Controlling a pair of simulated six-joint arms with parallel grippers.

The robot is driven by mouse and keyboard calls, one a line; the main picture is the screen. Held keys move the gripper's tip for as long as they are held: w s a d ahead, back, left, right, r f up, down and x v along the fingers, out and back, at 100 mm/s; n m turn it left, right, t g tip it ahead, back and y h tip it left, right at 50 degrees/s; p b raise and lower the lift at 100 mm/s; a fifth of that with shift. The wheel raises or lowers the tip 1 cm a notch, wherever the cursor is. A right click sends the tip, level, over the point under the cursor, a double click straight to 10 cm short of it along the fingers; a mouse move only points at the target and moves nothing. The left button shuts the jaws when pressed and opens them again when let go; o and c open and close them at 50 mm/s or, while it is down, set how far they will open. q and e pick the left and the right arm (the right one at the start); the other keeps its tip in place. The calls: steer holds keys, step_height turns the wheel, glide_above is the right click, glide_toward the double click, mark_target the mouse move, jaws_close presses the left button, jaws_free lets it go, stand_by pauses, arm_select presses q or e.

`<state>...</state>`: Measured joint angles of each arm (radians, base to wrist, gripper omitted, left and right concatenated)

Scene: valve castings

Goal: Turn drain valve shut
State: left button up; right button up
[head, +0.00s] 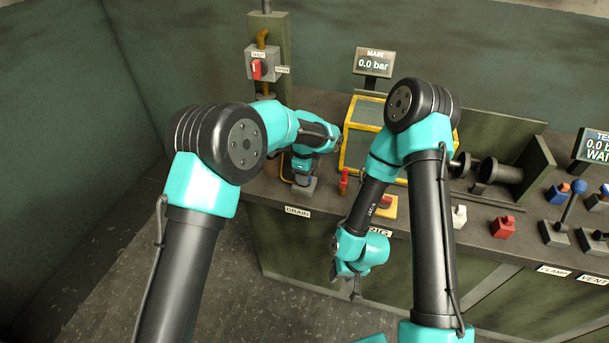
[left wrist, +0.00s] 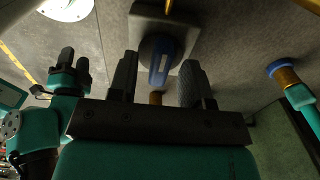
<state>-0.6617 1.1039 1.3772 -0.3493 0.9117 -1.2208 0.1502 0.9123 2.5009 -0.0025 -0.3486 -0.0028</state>
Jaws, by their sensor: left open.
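The drain valve (head: 303,187) stands at the bench's front left, above a plate lettered DRAIN (head: 297,211). In the left wrist view its blue handle (left wrist: 160,64) rises from a grey square base (left wrist: 145,22). My left gripper (head: 303,173) is over the valve and hides much of it in the head view. In the left wrist view the gripper (left wrist: 157,80) is open, with the blue handle between its fingers, which look clear of it on both sides. My right gripper (head: 347,283) hangs in front of the bench, its two fingers apart and empty.
A red upright part (head: 343,181) stands just right of the drain valve. Behind are a yellow-framed box (head: 358,150) and a MAIN display (head: 374,63) reading 0.0 bar. More valves, including a blue lever (head: 573,200), are at right.

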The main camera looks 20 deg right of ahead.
arm_select(q)
steer(key=shift+f, duration=0.3)
steer(key=shift+c, duration=0.3)
jaws_close()
